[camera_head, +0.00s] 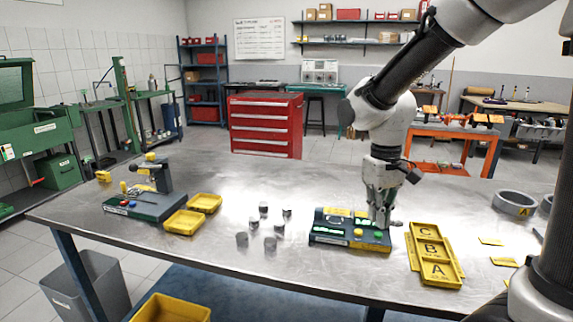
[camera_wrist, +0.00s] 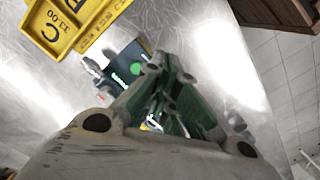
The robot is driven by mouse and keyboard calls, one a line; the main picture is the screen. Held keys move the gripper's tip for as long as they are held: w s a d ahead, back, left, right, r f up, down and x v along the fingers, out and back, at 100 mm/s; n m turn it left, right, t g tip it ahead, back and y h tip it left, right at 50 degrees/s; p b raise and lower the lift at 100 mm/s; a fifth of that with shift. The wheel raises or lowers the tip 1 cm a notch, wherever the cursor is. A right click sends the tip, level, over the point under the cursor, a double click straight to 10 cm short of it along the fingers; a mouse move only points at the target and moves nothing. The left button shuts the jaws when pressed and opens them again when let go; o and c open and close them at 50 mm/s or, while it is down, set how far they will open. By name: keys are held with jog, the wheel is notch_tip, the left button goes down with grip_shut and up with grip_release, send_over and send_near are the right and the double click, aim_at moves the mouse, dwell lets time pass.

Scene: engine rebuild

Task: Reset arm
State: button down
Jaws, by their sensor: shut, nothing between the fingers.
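My gripper (camera_head: 381,219) points down at the right end of a green and grey device (camera_head: 350,230) with lit displays and coloured buttons on the metal table. In the head view its fingers overlap the device's right side, and I cannot tell whether they touch it. In the wrist view the fingers (camera_wrist: 165,100) are together with nothing held between them. The device also shows partly behind the fingers in the wrist view (camera_wrist: 122,66). Part of the device is hidden by my gripper.
A yellow tray marked A, B, C (camera_head: 460,270) lies just right of the device. Several small metal cylinders (camera_head: 270,243) stand to its left. Two yellow trays (camera_head: 183,222) and a green-based machine (camera_head: 145,205) are further left. Metal rings (camera_head: 514,203) lie at right.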

jog(key=s+d+r+m+t, duration=0.3)
jog(key=s+d+r+t, duration=0.2)
jog(key=s+d+r, duration=0.5)
jog(key=s+d, duration=0.2)
jog(key=s, duration=0.2)
jog(key=shift+s+d+r, duration=0.15)
jog(key=shift+d+r, duration=0.1)
dwell(1.9)
